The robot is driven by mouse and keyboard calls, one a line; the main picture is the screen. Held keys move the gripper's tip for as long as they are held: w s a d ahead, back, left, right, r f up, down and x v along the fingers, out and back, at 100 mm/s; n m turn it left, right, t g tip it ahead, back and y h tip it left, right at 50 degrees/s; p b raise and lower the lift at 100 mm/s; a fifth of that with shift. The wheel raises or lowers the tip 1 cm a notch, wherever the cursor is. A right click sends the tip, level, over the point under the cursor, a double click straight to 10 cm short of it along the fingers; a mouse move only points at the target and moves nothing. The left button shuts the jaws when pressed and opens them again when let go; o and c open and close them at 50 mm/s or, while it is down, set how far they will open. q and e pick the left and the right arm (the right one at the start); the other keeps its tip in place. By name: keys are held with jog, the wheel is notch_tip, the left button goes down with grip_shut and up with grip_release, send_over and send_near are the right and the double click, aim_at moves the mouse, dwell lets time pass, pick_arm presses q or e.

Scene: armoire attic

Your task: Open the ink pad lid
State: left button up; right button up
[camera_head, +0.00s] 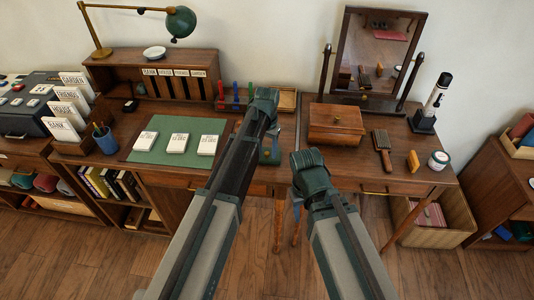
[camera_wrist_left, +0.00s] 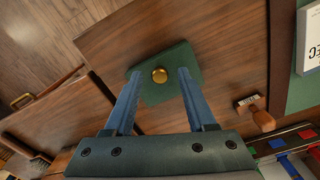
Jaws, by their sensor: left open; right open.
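The ink pad is a small dark green box with a round brass knob on its lid; in the left wrist view the ink pad (camera_wrist_left: 165,97) lies on the wooden desk, and its lid looks shut. The knob (camera_wrist_left: 159,75) is between the two blue fingers of my left gripper (camera_wrist_left: 158,72), which is open, with a gap on each side of the knob. In the head view the ink pad (camera_head: 270,157) is partly hidden by my left gripper (camera_head: 271,138). My right gripper (camera_head: 297,203) is open and empty, low in front of the desks.
A green mat (camera_head: 172,129) with white cards lies left of the ink pad. A wooden-handled stamp (camera_wrist_left: 262,119) lies close by. A rack of coloured stamps (camera_head: 236,92) stands behind. A wooden box (camera_head: 335,124) and a mirror (camera_head: 379,52) stand on the right table.

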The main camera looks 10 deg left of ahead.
pick_arm(q)
grip_shut()
dwell(1.4)
